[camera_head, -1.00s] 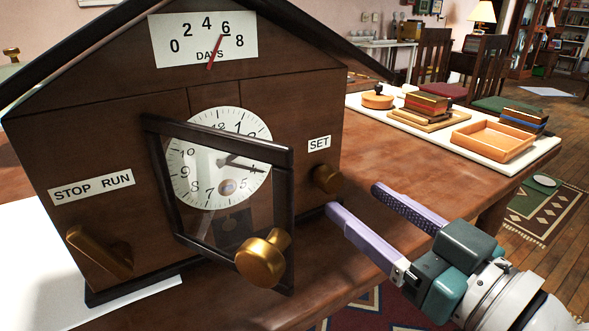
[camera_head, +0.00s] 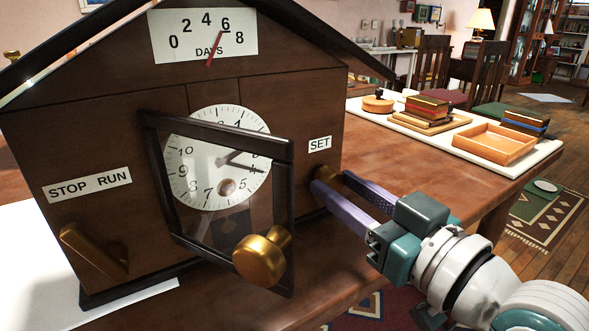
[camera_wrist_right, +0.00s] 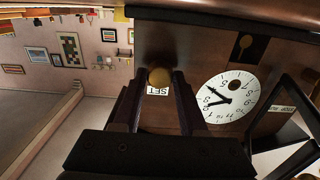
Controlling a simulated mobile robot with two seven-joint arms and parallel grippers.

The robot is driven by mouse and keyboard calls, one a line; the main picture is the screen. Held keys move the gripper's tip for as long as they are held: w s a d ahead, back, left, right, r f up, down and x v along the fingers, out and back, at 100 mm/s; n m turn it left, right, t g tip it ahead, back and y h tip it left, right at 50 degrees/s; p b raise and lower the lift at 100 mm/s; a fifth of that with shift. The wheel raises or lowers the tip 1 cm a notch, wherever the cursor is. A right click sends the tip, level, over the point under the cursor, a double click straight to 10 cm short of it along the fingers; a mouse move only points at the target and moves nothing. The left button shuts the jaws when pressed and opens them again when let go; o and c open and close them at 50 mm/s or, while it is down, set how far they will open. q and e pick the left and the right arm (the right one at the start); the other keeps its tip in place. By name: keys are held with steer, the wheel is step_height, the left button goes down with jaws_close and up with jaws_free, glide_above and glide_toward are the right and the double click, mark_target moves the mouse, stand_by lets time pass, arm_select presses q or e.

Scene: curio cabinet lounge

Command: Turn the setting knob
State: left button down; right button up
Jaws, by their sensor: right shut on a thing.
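The setting knob (camera_head: 325,173) is a small round brass knob on the front of the dark wooden clock case (camera_head: 100,130), below the white SET label (camera_head: 320,144). My right gripper (camera_head: 331,183) has its two purple fingers on either side of the knob and is shut on it. The fingers hide most of the knob in the head view. In the right wrist view the knob (camera_wrist_right: 159,77) sits between the fingertips, with the SET label upside down. The clock dial (camera_head: 228,124) shows behind a glass door. My left gripper is not in view.
The glass door (camera_head: 160,190) stands ajar left of my gripper, with a large brass knob (camera_head: 260,258) sticking out. A STOP RUN lever (camera_head: 95,250) is at the lower left. A white board (camera_head: 480,157) with a wooden tray (camera_head: 495,143) and books lies to the right.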

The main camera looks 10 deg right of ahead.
jaws_close()
steer(key=shift+m, duration=0.4)
steer(key=shift+m, duration=0.5)
steer(key=m, duration=0.3)
steer(key=shift+m+p, duration=0.3)
steer(key=shift+p, duration=0.05)
steer(key=m, duration=0.4)
steer(key=shift+m, duration=1.2)
